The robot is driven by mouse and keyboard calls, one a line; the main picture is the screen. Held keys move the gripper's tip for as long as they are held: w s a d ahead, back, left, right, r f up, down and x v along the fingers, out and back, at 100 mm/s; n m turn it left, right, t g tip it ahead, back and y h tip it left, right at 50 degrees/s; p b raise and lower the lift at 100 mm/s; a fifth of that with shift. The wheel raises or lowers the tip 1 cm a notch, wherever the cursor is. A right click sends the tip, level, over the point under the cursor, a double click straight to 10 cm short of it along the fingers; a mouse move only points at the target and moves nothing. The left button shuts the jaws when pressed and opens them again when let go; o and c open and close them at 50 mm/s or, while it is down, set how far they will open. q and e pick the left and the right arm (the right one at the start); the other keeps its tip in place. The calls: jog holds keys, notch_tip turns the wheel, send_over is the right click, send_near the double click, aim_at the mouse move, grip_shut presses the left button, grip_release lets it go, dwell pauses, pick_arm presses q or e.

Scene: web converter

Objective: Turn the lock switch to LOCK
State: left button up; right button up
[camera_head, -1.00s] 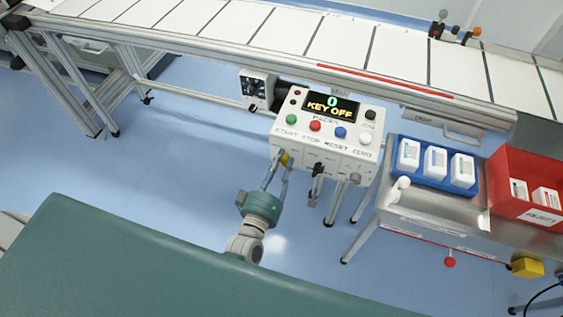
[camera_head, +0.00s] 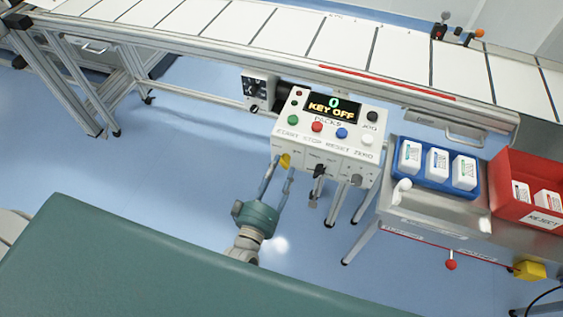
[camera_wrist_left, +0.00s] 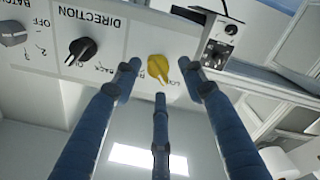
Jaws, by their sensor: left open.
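The lock switch is a yellow knob (camera_head: 285,160) low on the left of the white control box's front. In the left wrist view the yellow knob (camera_wrist_left: 158,67) lies between the fingertips. Its narrow end points down and slightly right there, beside small upside-down lettering partly hidden by the fingers. My left gripper (camera_head: 281,166) is open and empty in front of the knob, and its fingers (camera_wrist_left: 160,80) appear apart from it. The box display (camera_head: 332,106) reads "0 KEY OFF". My right gripper is not in view.
A black DIRECTION knob (camera_wrist_left: 82,50) sits beside the yellow one. The conveyor (camera_head: 345,40) runs behind. A blue tray (camera_head: 438,186) and red reject bin (camera_head: 507,205) stand right. Open floor lies left.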

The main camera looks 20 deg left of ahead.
pick_arm(q)
jog(key=s, duration=0.8)
jog(key=shift+s+a, duration=0.2)
jog(key=shift+s, duration=0.2)
jog(key=s+f+m+g+h, duration=0.1)
jog(key=s+f+m+g, duration=0.4)
jog(key=f, duration=0.9)
jog(key=s+f+m+g, duration=0.2)
jog(key=s+f+g, duration=0.3)
jog(key=f, duration=1)
jog(key=s+a+f+m+g, duration=0.1)
jog(key=s+a+f+g, duration=0.1)
jog(key=s+f, duration=0.2)
jog(key=s+a+f+m+g+y, duration=0.1)
jog(key=s+a+f+m+g, duration=0.1)
jog(key=s, duration=0.9)
jog(key=s+a+f+m+g, duration=0.1)
jog(key=s+a+f+g, duration=0.2)
jog(key=s+f, duration=0.4)
jog(key=shift+s+a+y, duration=0.3)
jog(key=shift+a, duration=0.15)
jog(key=shift+f, duration=0.1)
jog(key=shift+c, duration=1.4)
jog(key=shift+w, duration=0.15)
